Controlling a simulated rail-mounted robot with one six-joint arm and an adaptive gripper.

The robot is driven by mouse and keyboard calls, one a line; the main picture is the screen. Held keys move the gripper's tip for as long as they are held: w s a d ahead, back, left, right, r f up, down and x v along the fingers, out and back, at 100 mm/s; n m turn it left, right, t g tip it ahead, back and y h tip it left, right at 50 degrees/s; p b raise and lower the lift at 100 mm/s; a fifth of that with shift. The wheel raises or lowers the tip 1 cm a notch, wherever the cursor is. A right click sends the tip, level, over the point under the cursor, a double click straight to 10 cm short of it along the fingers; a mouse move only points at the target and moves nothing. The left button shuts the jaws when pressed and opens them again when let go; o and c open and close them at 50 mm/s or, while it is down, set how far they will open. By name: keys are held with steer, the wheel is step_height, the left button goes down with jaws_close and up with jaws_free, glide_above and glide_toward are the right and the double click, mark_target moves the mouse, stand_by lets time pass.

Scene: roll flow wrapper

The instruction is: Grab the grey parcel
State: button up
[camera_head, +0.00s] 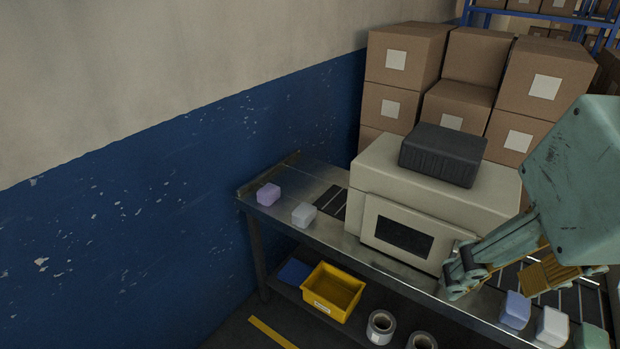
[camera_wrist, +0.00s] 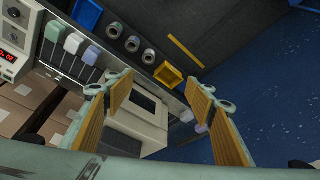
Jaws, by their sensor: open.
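Two pale grey parcels show. One grey parcel (camera_head: 303,214) sits on the left end of the bench, beside a lilac parcel (camera_head: 268,194). The other pale grey parcel (camera_head: 551,327) sits on the right-hand rollers, between a blue-violet parcel (camera_head: 515,310) and a green parcel (camera_head: 592,337). In the wrist view one grey parcel (camera_wrist: 186,116) shows near the right finger, and the other grey parcel (camera_wrist: 73,43) is at upper left. My gripper (camera_head: 492,282) is open and empty, in front of the wrapper's right end; its yellow-padded fingers spread wide in the wrist view (camera_wrist: 160,90).
The cream wrapper (camera_head: 405,205), with a dark ribbed block (camera_head: 442,154) on top, stands mid-bench between the two parcel groups. Stacked cartons (camera_head: 465,70) stand behind. A yellow bin (camera_head: 333,290) and rolls (camera_head: 381,326) are on the lower shelf. The blue wall borders the left.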

steer(key=shift+w, duration=0.1)
steer(key=w, duration=0.1)
steer(key=m+g, duration=0.4)
steer(key=m, duration=0.3)
glide_above(304, 210)
step_height(304, 210, down, 32)
steer(key=shift+f, duration=0.2)
steer(key=shift+f, duration=4.3)
